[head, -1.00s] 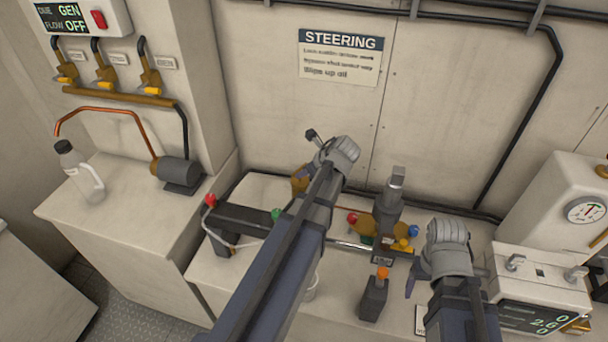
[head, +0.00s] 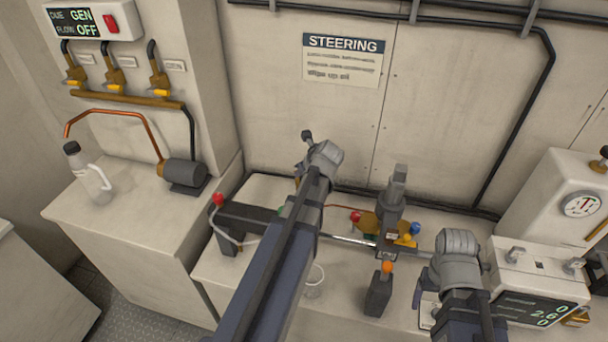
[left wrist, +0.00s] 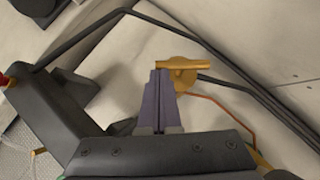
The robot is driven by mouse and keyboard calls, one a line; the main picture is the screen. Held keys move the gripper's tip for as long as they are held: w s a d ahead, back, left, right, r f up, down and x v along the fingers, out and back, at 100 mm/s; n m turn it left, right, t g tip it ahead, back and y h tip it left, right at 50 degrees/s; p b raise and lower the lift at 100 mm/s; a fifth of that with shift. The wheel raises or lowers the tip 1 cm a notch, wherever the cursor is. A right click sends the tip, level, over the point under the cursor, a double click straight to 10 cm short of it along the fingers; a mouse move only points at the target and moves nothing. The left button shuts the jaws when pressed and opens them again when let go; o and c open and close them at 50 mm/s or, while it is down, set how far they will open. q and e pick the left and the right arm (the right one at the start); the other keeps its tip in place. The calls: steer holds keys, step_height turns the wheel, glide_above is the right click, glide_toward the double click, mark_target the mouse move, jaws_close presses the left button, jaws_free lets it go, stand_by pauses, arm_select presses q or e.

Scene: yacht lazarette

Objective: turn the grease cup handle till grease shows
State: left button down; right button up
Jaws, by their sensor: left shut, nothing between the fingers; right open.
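The brass grease cup (left wrist: 184,80) shows in the left wrist view, with its bar-shaped handle (left wrist: 190,65) lying across the picture. My left gripper (left wrist: 160,73) is shut with nothing between its fingers. Its tips are at the left end of the handle, just below it in the picture; I cannot tell whether they touch. In the head view my left arm hides the cup. I see no grease. My right gripper (head: 418,290) is open, low at the right beside the control unit, and mostly hidden by its own wrist.
A dark linkage with a red knob (head: 218,199) stands left of my left arm. Brass fittings with coloured knobs (head: 375,222) and a black block with an orange top (head: 379,293) lie between my arms. A display box (head: 540,285) stands right. A bottle (head: 88,175) stands left.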

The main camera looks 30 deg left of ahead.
arm_select(q)
steer(key=shift+a+m+t, duration=0.4)
steer(key=shift+a+m, duration=0.1)
steer(key=shift+m, duration=0.2)
steer(key=shift+a, duration=0.65)
steer(key=shift+w+d, duration=0.1)
steer(key=shift+w, duration=0.1)
